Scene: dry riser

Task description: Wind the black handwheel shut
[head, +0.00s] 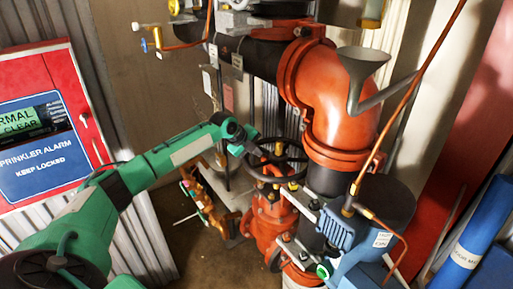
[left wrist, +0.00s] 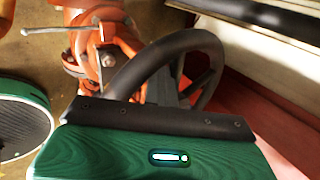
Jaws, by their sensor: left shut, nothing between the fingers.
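The black handwheel (head: 262,177) sits on top of an orange valve body (head: 270,212), right of centre in the head view. In the left wrist view its thick curved rim (left wrist: 150,62) and a spoke show just beyond my gripper's housing. My left gripper (head: 247,147) is at the left, far side of the wheel, with its end at or over the rim. It is shut with nothing held. I cannot tell whether it touches the rim. My right gripper is in neither view.
A large orange elbow pipe (head: 335,95) rises right behind the wheel, with a grey funnel (head: 362,68) beside it. A blue-grey unit (head: 360,235) and a copper tube (head: 408,100) stand to the right. A red alarm cabinet (head: 35,110) is at left.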

